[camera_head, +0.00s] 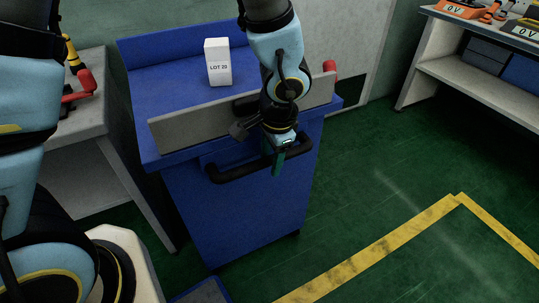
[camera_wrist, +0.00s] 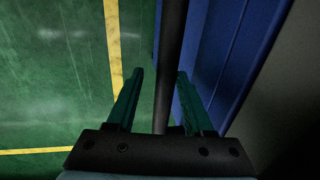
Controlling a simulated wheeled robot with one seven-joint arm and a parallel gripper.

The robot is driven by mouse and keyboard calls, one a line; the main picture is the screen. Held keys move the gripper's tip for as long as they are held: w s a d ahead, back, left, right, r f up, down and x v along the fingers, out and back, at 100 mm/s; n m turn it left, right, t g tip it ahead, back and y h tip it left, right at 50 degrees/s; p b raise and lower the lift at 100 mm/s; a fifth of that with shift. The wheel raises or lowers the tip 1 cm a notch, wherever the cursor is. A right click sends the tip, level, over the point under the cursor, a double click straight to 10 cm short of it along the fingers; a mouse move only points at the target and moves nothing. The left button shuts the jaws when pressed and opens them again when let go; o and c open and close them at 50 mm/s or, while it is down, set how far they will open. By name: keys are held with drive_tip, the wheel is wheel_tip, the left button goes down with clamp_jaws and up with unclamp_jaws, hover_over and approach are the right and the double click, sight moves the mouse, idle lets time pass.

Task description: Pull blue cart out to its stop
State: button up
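The blue cart (camera_head: 240,210) stands against the wall, with a black bar handle (camera_head: 238,172) across its upper front. The handle also shows in the wrist view (camera_wrist: 171,60), running up between the two finger lines. My gripper (camera_head: 277,158) is at the right part of the handle, pointing down. In the wrist view my gripper (camera_wrist: 160,75) is open, its green fingers on either side of the bar with gaps visible. The blue cart front (camera_wrist: 215,60) lies just right of the fingers there. Whether the fingertips reach past the bar is hard to tell.
A white box marked LOT 20 (camera_head: 218,62) stands on the cart top behind a grey front board (camera_head: 190,125). A grey bench (camera_head: 85,150) is close at left, a shelf (camera_head: 480,75) at far right. Green floor with yellow lines (camera_head: 370,250) is clear in front.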

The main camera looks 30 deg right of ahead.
drive_tip(key=shift+o, duration=1.1)
drive_tip(key=shift+w, duration=0.1)
drive_tip(key=shift+r, duration=0.2)
wheel_tip(320, 180, up, 10)
drive_tip(key=s+p, duration=0.2)
drive_tip(key=shift+r, duration=0.15)
drive_tip(key=shift+a, duration=0.1)
